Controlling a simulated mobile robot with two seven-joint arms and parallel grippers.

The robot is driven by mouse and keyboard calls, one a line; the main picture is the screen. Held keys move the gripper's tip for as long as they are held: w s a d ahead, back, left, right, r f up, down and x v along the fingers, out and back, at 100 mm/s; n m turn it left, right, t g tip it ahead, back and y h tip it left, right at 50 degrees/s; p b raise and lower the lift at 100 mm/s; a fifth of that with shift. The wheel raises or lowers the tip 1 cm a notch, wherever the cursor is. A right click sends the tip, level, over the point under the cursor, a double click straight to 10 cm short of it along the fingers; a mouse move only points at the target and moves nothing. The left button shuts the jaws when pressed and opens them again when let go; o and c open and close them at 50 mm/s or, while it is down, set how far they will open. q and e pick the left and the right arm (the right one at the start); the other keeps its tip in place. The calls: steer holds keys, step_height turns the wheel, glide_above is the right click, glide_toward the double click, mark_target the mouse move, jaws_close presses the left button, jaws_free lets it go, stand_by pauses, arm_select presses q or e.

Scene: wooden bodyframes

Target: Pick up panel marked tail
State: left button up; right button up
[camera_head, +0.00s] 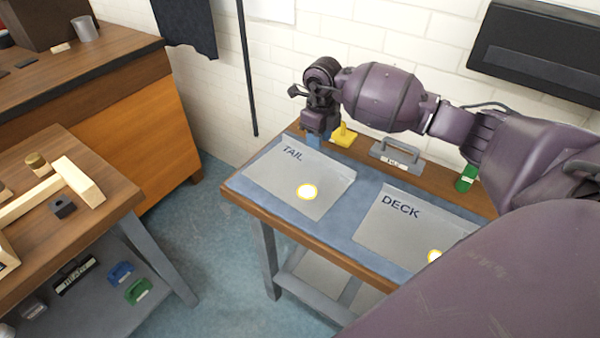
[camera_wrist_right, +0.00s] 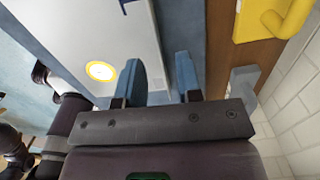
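The panel marked TAIL (camera_head: 272,183) is a flat grey sheet with a yellow-ringed pale disc. It lies on the blue mat at the left end of the narrow table. My right gripper (camera_head: 316,140) is at the panel's far edge, pointing down. In the right wrist view the panel (camera_wrist_right: 85,30) shows with its disc, and my right gripper (camera_wrist_right: 160,75) has its two blue fingers apart. The panel's edge runs between or just under the fingers; I cannot tell if they touch it. My left gripper is not in view.
A similar panel marked DECK (camera_head: 385,228) lies to the right on the blue mat (camera_head: 348,208). Behind are a yellow tool (camera_head: 343,136), a grey handled tool (camera_head: 398,156) and a green item (camera_head: 466,180) near the brick wall. A wooden workbench (camera_head: 120,190) stands left.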

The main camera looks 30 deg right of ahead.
mark_target(298, 172)
step_height(298, 172, down, 5)
steer(key=shift+w+a+r+b, duration=0.1)
steer(key=shift+a+b, duration=0.05)
steer(key=shift+b, duration=0.15)
jaws_close()
